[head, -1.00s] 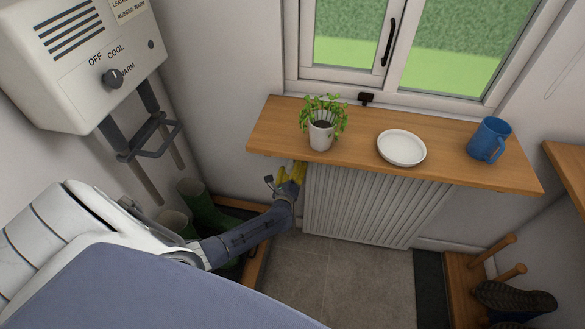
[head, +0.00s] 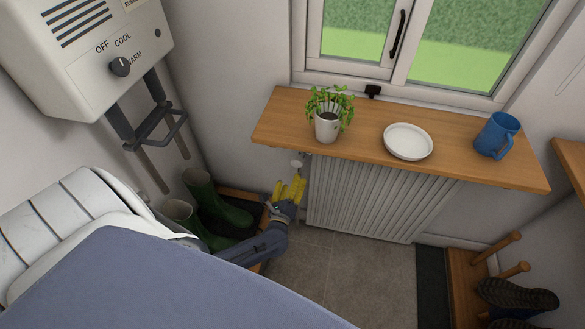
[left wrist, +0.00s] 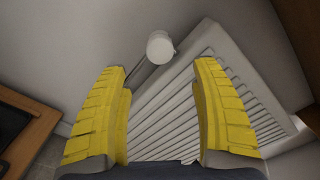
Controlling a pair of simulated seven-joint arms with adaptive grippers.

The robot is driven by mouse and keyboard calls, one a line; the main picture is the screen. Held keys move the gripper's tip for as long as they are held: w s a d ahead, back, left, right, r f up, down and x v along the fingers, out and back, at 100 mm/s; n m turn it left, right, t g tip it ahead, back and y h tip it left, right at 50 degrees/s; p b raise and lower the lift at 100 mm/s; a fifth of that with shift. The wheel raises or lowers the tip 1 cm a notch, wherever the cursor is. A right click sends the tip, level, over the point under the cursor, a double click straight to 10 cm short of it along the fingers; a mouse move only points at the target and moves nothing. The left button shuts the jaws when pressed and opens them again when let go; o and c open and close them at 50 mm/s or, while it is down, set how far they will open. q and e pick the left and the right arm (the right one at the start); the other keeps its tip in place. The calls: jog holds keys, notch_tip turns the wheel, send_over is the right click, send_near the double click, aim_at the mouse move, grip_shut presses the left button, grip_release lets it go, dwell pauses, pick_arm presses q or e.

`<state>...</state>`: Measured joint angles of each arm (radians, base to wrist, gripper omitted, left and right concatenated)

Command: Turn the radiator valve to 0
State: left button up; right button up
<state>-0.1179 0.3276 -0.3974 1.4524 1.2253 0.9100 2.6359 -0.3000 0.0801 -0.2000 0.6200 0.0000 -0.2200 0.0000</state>
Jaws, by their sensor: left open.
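The radiator valve is a small white round knob (head: 296,164) at the upper left corner of the white ribbed radiator (head: 370,200), under the wooden shelf. In the left wrist view the knob (left wrist: 160,47) shows beyond the fingertips, between them and a little above. No number on it can be read. My left gripper (head: 290,188) has yellow fingers; it is open and empty, just below the knob and apart from it. In the left wrist view the two fingers (left wrist: 163,80) stand wide apart. My right gripper is not in view.
The wooden shelf (head: 460,172) above the radiator holds a potted plant (head: 327,125), a white plate (head: 408,141) and a blue mug (head: 497,135). Green boots (head: 215,205) stand left of my gripper. A heater box (head: 90,50) hangs on the left wall.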

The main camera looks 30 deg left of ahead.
pick_arm(q)
jog(key=shift+s+d, duration=0.1)
jog(key=shift+s, duration=0.15)
dwell(0.4)
